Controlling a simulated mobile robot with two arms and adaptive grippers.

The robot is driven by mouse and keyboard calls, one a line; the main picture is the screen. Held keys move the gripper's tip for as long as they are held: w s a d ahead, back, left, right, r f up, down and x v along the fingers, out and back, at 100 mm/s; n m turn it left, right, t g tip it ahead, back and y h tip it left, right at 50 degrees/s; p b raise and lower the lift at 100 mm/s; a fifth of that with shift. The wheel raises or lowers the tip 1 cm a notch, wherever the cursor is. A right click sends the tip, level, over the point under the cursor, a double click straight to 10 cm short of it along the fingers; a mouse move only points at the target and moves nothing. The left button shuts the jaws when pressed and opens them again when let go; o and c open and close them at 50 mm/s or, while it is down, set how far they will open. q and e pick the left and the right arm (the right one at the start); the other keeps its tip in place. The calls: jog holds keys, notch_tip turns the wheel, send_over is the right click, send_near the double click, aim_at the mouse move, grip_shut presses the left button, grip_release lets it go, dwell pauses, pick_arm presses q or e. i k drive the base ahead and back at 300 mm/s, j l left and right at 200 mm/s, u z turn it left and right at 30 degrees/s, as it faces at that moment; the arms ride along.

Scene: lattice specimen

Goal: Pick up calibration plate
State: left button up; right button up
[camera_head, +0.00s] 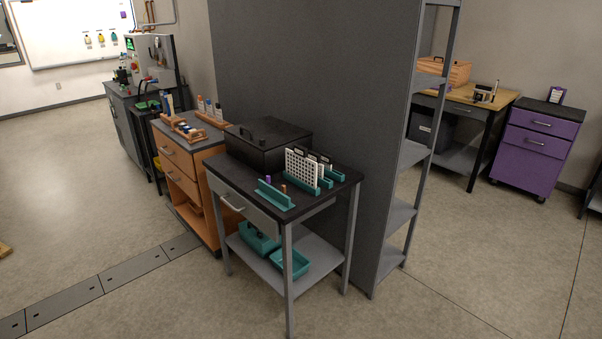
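A white plate with a grid of holes (301,169) stands upright in a teal holder on the dark-topped table (292,211). It may be the calibration plate, but I cannot tell for sure. Smaller dark-and-white plates (326,163) stand behind it to the right in teal holders, partly hidden. A long teal stand (274,195) sits at the table's front edge with no plate visible in it. Neither of my grippers is in view.
A black case (268,148) sits at the table's back left. Teal bins (289,262) are on the lower shelf. A tall grey shelf unit (385,200) stands close on the right. An orange cabinet (178,160) adjoins on the left. The floor in front is clear.

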aim_at(297, 164)
jog(key=i+l, duration=0.4)
jog(key=i, duration=0.15)
jog(key=i+l+u, duration=0.15)
jog(key=i+l, duration=0.2)
jog(key=i, duration=0.2)
